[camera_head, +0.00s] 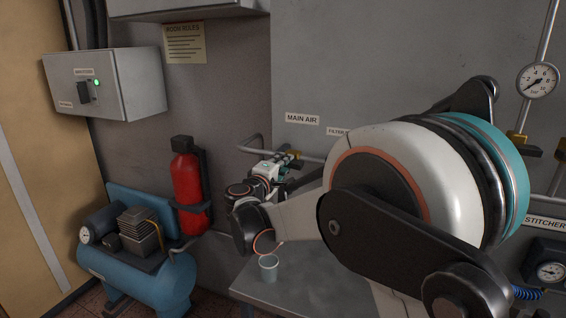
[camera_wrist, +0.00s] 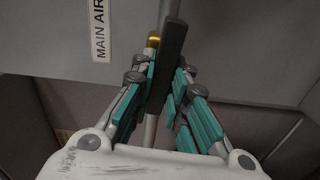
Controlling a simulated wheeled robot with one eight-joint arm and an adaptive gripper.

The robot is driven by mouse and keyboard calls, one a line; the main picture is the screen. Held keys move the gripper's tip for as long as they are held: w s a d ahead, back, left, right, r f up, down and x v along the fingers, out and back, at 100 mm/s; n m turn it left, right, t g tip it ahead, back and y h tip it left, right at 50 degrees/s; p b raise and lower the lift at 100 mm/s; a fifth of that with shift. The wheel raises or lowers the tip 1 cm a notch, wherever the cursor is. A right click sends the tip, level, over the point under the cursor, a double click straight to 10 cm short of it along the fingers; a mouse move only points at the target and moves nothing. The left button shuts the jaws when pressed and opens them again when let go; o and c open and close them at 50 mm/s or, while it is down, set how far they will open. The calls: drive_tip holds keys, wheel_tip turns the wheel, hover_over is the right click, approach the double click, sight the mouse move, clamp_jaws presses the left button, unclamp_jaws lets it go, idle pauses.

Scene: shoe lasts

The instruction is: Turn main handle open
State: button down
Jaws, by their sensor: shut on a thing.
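The main handle (camera_wrist: 173,45) is a long dark lever in the wrist view, in front of a pale pipe and a brass valve part (camera_wrist: 153,40). My gripper (camera_wrist: 160,82) has its teal fingers closed on the lever from both sides, with one end of the lever standing out beyond them. A "MAIN AIR" label (camera_wrist: 99,28) is on the wall to the left. In the head view, my gripper (camera_head: 286,164) is at the wall pipe below the same label (camera_head: 302,119). The handle is hidden there behind my gripper and arm.
A grey table (camera_head: 300,290) holds a small cup (camera_head: 268,266) below my arm. A red extinguisher (camera_head: 187,185) and blue compressor (camera_head: 140,275) stand left. A grey switch box (camera_head: 130,85) juts from the wall. A pressure gauge (camera_head: 538,80) is at upper right.

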drive_tip(key=shift+f+n, duration=0.1)
drive_tip(key=shift+n, duration=0.5)
drive_tip(key=c, duration=1.6)
unclamp_jaws()
drive_tip(key=shift+o, duration=0.2)
drive_tip(key=v, duration=1.2)
